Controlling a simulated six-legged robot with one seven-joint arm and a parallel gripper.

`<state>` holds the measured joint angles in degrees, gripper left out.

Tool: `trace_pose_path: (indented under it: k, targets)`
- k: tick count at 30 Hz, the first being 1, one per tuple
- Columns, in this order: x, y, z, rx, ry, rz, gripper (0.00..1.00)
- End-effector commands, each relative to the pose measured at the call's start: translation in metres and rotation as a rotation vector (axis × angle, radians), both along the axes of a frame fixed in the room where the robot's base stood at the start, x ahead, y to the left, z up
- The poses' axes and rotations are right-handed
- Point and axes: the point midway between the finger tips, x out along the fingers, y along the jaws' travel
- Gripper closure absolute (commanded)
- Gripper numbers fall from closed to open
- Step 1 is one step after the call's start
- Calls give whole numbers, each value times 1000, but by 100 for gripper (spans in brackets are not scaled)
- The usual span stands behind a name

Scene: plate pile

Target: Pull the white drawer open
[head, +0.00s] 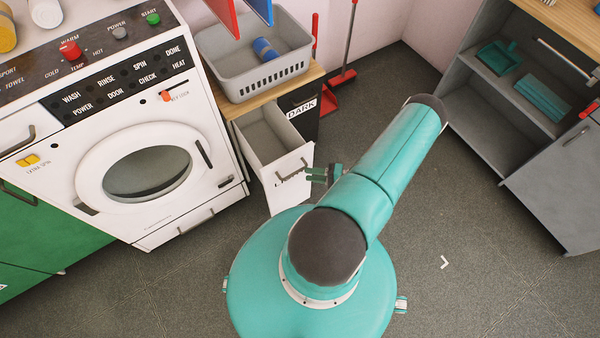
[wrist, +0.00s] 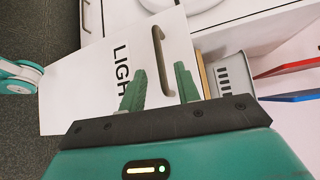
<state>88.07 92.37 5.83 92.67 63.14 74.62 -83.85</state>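The white drawer (head: 284,180) stands pulled out from the wooden-topped cabinet beside the washing machine, and its empty grey inside shows from above. Its dark bar handle (head: 292,171) is on the front face. In the wrist view the drawer front (wrist: 85,85) carries a partly hidden label reading "LIGH", with the handle (wrist: 158,48) beside it. My gripper (wrist: 160,67) is open, its two green fingers apart on either side of the handle's near end. In the head view my gripper (head: 322,174) is just right of the handle; I cannot tell whether they touch.
The white washing machine (head: 205,110) stands left of the drawer. A grey basket (head: 270,78) with a blue item sits on the cabinet top. A dark "DARK" drawer (head: 303,112) is shut beside it. A red dustpan (head: 327,102) stands behind. Floor (head: 470,240) at right is clear.

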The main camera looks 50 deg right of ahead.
Motion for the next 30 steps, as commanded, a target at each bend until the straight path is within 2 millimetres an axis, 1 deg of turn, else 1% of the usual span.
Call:
trace_pose_path:
  k: [1,6,9,12,16,30]
  targets:
    - [-10,-7,1,-3,1,-3,68]
    - [-40,-23,6,-1,1,-2,68]
    - [-52,-30,8,-3,0,-2,68]
    - [-59,-33,9,-1,0,0,68]
    - [-62,-35,10,0,0,1,68]
    - [-61,-34,10,0,0,1,68]
